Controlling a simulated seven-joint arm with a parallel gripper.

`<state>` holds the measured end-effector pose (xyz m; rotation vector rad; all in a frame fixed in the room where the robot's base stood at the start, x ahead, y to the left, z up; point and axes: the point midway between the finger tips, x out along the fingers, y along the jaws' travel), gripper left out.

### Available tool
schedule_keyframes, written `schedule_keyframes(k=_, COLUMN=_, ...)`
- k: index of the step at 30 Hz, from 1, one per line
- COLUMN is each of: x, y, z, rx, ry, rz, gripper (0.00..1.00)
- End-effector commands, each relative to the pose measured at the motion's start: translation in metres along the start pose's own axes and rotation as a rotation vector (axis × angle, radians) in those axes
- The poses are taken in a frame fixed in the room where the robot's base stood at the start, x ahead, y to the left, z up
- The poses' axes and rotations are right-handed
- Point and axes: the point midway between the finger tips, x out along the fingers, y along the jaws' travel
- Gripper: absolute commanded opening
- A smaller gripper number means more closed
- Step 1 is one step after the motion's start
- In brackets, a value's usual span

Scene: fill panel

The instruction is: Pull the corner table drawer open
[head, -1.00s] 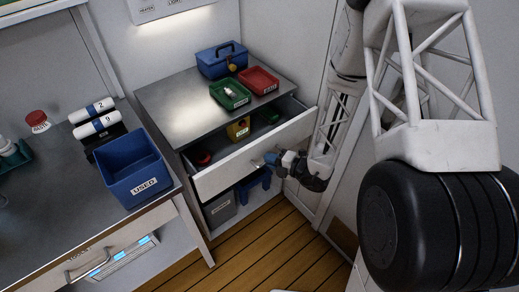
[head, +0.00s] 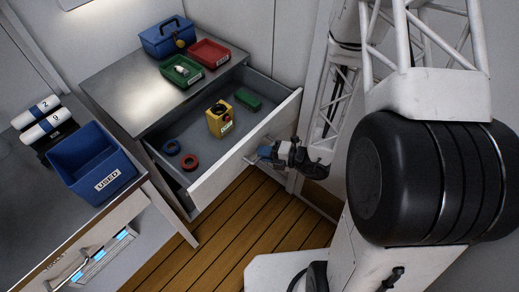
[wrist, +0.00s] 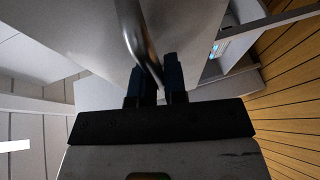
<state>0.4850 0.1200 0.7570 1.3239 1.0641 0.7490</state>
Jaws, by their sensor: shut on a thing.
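The corner table drawer (head: 246,152) is pulled well out, and its inside shows in the head view. My gripper (head: 264,153) is at the drawer's front face, at the handle. In the wrist view my gripper (wrist: 159,82) has its two dark blue fingers shut on the metal bar handle (wrist: 139,40). The fingertips' exact contact is partly hidden.
The corner table top (head: 135,88) bears a blue toolbox (head: 166,38), a green tray (head: 181,72) and a red tray (head: 209,53). A blue bin marked USED (head: 92,163) stands on the left bench. The wooden floor (head: 225,235) before the drawer is clear.

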Motion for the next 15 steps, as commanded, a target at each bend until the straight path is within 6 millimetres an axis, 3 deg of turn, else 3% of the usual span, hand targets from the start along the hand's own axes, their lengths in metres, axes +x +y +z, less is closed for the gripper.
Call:
schedule_keyframes(k=10, x=-0.0007, y=0.0003, z=0.0003, rx=-0.001, ry=-0.001, rz=0.001, gripper=0.0)
schedule_keyframes(k=11, x=-0.0006, y=0.0003, z=0.0004, rx=-0.001, ry=-0.001, rz=0.001, gripper=0.16)
schedule_keyframes(k=15, x=-0.0006, y=0.0002, z=0.0003, rx=-0.001, ry=-0.001, rz=0.001, gripper=0.36)
